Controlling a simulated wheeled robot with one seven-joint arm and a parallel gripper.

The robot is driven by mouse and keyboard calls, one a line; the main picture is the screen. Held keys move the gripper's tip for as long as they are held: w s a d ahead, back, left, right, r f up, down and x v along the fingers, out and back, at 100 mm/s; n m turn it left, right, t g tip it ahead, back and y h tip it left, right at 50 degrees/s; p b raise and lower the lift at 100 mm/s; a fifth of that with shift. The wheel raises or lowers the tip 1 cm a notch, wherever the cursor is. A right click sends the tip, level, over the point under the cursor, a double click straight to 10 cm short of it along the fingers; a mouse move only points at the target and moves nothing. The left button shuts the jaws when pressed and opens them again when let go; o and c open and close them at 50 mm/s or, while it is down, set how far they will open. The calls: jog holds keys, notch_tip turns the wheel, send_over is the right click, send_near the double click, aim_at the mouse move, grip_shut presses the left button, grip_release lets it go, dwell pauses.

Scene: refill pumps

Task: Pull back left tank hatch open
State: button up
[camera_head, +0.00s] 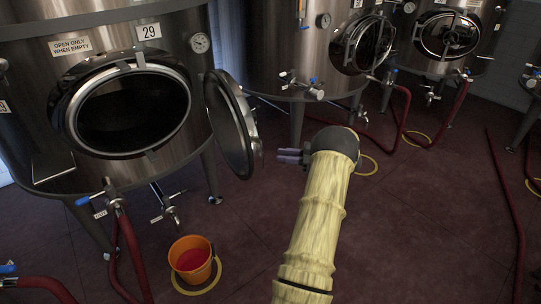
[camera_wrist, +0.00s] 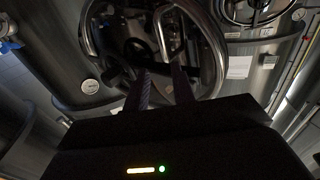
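The left steel tank (camera_head: 120,40), marked 29, has a round hatch opening (camera_head: 130,110) with a dark inside. Its hatch door (camera_head: 233,125) stands swung out to the right of the opening, seen nearly edge-on. A small handle part (camera_head: 256,146) shows on its right side. My gripper (camera_head: 279,156) is just right of the door, pointing left, with a small gap visible. In the wrist view my gripper (camera_wrist: 162,88) shows two dark fingers apart with nothing between them. A round hatch door with a metal bar handle (camera_wrist: 166,35) is ahead of the fingertips.
An orange bucket (camera_head: 190,258) with red contents stands on the floor below the left tank, near red hoses (camera_head: 128,255). A second tank (camera_head: 285,40) with a round hatch (camera_head: 372,43) stands behind.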

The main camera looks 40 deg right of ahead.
jog(key=v, duration=1)
jog(key=shift+s+d, duration=0.1)
jog(key=shift+d, duration=0.05)
